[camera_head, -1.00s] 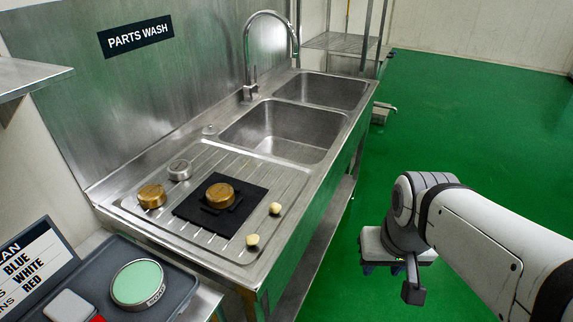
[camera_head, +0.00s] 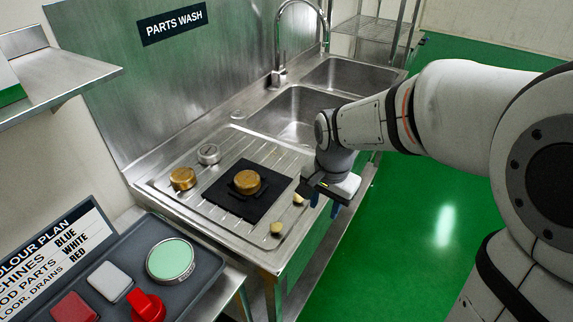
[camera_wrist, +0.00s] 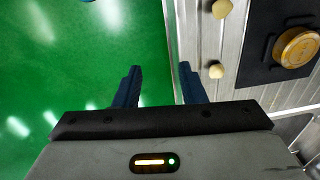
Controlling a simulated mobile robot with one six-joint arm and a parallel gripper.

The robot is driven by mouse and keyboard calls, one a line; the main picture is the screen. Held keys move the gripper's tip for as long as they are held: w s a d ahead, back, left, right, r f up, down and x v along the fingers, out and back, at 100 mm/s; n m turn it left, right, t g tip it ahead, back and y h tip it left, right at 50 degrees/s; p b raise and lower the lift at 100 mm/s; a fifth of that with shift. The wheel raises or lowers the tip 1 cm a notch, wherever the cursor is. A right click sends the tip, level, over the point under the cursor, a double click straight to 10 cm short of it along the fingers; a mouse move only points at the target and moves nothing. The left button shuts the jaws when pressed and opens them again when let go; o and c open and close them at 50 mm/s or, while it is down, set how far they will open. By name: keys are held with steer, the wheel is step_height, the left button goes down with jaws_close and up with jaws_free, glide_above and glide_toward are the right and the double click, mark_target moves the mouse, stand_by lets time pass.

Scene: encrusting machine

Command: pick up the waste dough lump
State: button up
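Two small pale dough lumps lie on the ribbed steel drainboard, near its front edge. The one farther from the sink (camera_head: 277,229) also shows at the top of the wrist view (camera_wrist: 222,8). The one nearer the sink (camera_head: 298,198) is beside my gripper in the head view and shows in the wrist view (camera_wrist: 216,71), right of the fingers. They look alike; I cannot tell which is waste. My gripper (camera_head: 325,206) is open and empty, its blue fingers (camera_wrist: 160,68) pointing down over the drainboard edge and green floor, touching neither lump.
A black mat (camera_head: 222,201) with a brass-coloured round part (camera_head: 247,182) lies behind the lumps. Another brass part (camera_head: 183,178) and a steel one (camera_head: 208,153) stand farther left. Sink basins (camera_head: 290,117) are beyond. A grey tray (camera_head: 205,262) is at front left.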

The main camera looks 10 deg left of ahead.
mark_target(276, 224)
steer(key=a+f+m, duration=0.1)
steer(key=a, duration=0.2)
steer(key=w+a+f+p, duration=0.1)
steer(key=a, duration=0.3)
steer(key=a+f+m+p, duration=0.1)
steer(key=a, duration=0.2)
steer(key=shift+w+a+m+g, duration=0.15)
steer(key=shift+a+m+g, duration=0.15)
steer(key=shift+a+g, duration=0.1)
steer(key=shift+a+f, duration=0.2)
steer(key=shift+f, duration=0.4)
steer(key=shift+a+f, duration=0.15)
steer(key=shift+f, duration=0.45)
steer(key=f+p, duration=0.1)
steer(key=f, duration=0.2)
steer(key=f+p, duration=0.1)
steer(key=f, duration=0.1)
steer(key=shift+w+f, duration=0.2)
steer(key=shift+f, duration=0.2)
steer(key=c, duration=0.7)
steer(key=shift+c, duration=0.2)
steer(key=shift+r, duration=0.2)
